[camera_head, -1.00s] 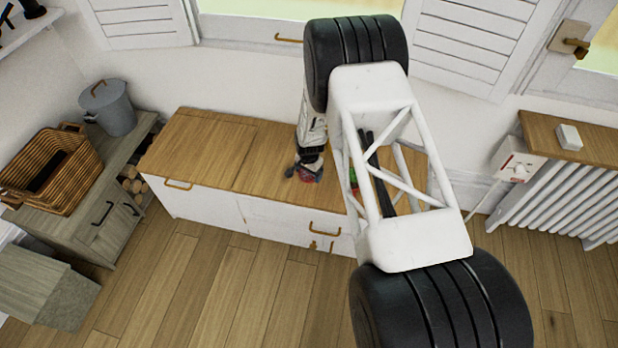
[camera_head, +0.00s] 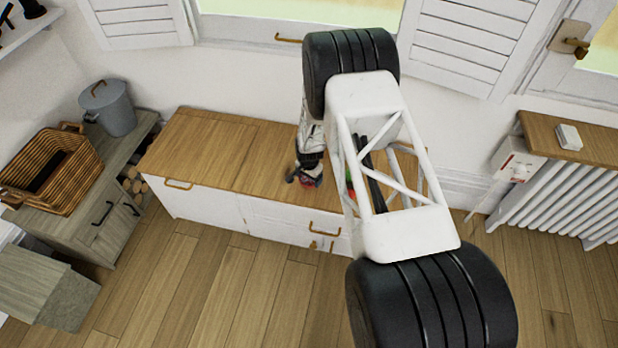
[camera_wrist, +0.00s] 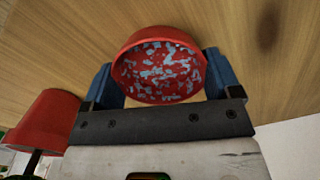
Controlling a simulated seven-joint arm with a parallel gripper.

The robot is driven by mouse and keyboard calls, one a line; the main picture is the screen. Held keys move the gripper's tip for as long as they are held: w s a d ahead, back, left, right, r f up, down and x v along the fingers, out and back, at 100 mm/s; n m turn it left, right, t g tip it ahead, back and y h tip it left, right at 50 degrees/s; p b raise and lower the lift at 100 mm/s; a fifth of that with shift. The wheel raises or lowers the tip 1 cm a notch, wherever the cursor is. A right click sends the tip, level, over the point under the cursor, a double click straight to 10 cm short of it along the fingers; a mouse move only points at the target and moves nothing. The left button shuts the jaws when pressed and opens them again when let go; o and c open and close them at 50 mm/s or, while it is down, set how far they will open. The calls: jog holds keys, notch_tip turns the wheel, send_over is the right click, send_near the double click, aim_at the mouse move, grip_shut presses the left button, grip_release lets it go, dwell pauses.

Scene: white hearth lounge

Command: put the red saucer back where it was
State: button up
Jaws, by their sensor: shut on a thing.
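The red saucer (camera_wrist: 160,72) is a round, rather deep red dish with a pale blue speckled face. It is between the two blue fingers of my gripper (camera_wrist: 162,80) in the wrist view, and the gripper is shut on it. In the head view, my gripper (camera_head: 304,180) is low over the wooden top of the long bench (camera_head: 203,143), toward its front edge, and only a little of the red saucer (camera_head: 312,182) shows beneath it. I cannot tell whether the saucer touches the wood.
A red shade-like thing on a dark stem (camera_wrist: 50,119) stands left of the gripper in the wrist view. Green and red things (camera_head: 349,178) are partly hidden by my arm in the head view. The bench's left part is clear. A wicker basket (camera_head: 55,170) stands further left.

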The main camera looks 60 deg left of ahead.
aim_at(309, 181)
jog(key=shift+f, duration=0.15)
jog(key=o, duration=0.8)
jog(key=shift+r, duration=0.2)
jog(key=shift+r, duration=5.95)
